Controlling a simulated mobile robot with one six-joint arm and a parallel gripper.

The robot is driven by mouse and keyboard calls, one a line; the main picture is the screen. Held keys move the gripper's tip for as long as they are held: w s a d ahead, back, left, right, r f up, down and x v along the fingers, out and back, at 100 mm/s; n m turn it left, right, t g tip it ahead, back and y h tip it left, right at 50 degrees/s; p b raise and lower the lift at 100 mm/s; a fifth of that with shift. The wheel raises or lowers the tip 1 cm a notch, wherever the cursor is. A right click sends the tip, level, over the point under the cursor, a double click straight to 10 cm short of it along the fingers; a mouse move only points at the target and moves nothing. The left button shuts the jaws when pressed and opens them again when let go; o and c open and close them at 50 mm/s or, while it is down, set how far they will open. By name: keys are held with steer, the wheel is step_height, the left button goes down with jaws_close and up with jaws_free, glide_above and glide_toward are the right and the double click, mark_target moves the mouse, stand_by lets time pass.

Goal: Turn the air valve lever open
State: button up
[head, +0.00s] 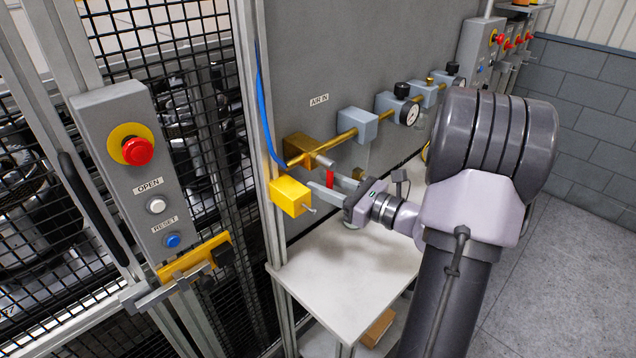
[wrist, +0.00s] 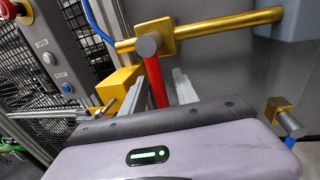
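The air valve is a brass block (head: 302,148) on the grey panel, with a brass pipe running right from it. In the wrist view the valve block (wrist: 158,30) has a grey round hub. The red lever (wrist: 157,82) hangs down from the hub, across the pipe's line. It also shows in the head view (head: 330,179). My gripper (head: 332,187) is at the lever. In the wrist view my gripper (wrist: 158,92) has its fingers apart, one on each side of the lever, with gaps visible. The lever's lower end is hidden behind my gripper body.
A yellow box (head: 288,196) with a metal pin sits just left of my gripper. A blue hose (head: 263,105) runs down to the valve. Gauges (head: 410,113) and regulators line the pipe to the right. A white shelf (head: 350,285) lies below. A button box (head: 140,160) stands left.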

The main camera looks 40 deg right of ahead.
steer(key=shift+x, duration=0.9)
jaws_close()
stand_by(0.8)
